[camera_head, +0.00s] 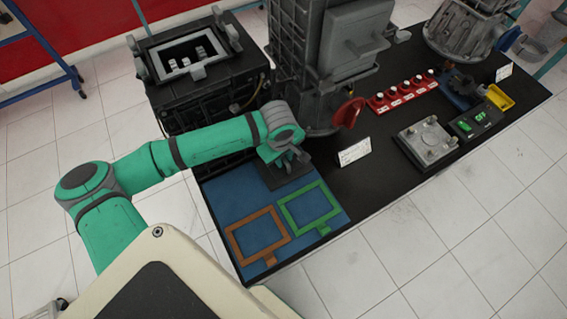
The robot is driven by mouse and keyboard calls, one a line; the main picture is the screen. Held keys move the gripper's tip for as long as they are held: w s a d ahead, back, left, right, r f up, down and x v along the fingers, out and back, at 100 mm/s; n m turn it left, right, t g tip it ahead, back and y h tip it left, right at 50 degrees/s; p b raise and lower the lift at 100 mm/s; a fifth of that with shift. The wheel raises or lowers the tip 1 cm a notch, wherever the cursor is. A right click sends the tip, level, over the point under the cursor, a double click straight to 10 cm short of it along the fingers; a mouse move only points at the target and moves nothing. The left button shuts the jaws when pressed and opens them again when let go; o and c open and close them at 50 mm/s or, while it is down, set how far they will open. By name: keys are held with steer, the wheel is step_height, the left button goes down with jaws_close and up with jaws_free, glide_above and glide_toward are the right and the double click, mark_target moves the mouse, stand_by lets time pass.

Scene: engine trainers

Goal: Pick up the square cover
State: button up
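A dark grey square plate (288,178), which looks like the square cover, lies at the back right of the blue mat (220,192). My gripper (292,160) is right over this plate, with its fingers pointing down at it. The fingers are small and dark against the plate. I cannot tell whether they touch it, or whether they are open or shut. The gripper hides the plate's back part.
An orange frame (238,248) and a green frame (290,222) lie on the mat in front. A grey machine housing (350,45) stands close behind my gripper. A white sign (354,153), red knob block (402,94) and silver plate (428,141) are to the right.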

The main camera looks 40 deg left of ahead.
jaws_close()
steer(key=shift+w+r, duration=0.1)
